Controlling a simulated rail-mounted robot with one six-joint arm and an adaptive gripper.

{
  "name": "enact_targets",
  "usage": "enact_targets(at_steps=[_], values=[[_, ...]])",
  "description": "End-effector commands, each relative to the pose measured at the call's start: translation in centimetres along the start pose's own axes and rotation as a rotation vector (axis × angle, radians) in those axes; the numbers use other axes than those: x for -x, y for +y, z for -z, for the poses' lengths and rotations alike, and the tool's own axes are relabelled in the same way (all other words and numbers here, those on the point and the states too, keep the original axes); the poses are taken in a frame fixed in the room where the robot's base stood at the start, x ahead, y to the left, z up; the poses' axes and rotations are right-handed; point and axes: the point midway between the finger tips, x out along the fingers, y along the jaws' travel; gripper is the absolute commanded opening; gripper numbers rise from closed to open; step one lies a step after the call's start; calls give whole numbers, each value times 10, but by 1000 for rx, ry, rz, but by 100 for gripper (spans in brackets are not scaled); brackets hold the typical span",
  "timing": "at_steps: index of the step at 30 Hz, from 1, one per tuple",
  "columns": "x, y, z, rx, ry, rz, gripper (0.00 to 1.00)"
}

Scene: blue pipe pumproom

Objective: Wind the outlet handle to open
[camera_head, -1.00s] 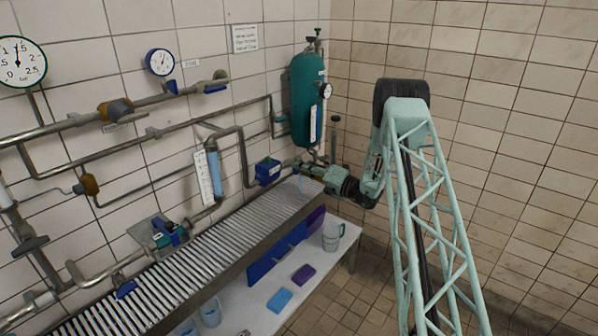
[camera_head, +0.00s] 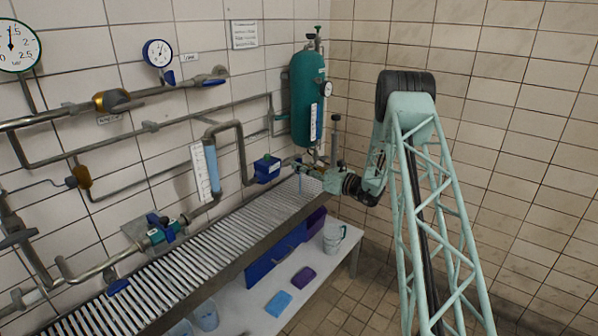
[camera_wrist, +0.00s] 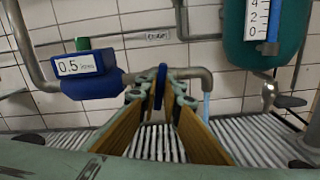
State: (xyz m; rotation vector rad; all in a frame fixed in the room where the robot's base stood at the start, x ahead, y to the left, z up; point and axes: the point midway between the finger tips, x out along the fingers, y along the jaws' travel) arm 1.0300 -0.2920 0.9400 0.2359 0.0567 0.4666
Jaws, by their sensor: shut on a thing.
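The outlet handle (camera_wrist: 161,76) is blue and shows nearly edge-on between my fingertips in the wrist view. My gripper (camera_wrist: 161,90) is shut on it, one yellow-lined finger on each side, and the fingers hide part of it. A grey outlet pipe (camera_wrist: 195,73) runs behind the handle and bends down at the right. A thin blue stream (camera_wrist: 206,106) hangs below its end. In the head view my gripper (camera_head: 308,168) is at the far end of the slatted drain, and the handle is too small to make out there.
A blue flow meter box (camera_wrist: 90,72) reading 0.5 sits left of the handle. A teal tank (camera_head: 308,100) stands at the right. The slatted drain (camera_head: 215,250) lies below, with a shelf (camera_head: 252,308) of containers under it. Pipes line the wall.

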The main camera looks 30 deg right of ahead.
Motion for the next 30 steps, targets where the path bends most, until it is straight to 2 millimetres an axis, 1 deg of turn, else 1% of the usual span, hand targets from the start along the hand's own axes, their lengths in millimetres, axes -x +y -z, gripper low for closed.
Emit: enact_targets(at_steps=[1, 6, 12, 19, 29, 30], values=[[0, -1, 2, 34, 0, 0, 0], [0, -1, 1, 148, 0, 0, 0], [0, 0, 1, 233, 0, 0, 0], [0, 0, 0, 273, 0, 0, 0], [0, 0, 0, 275, 0, 0, 0], [0, 0, 0, 275, 0, 0, 9]])
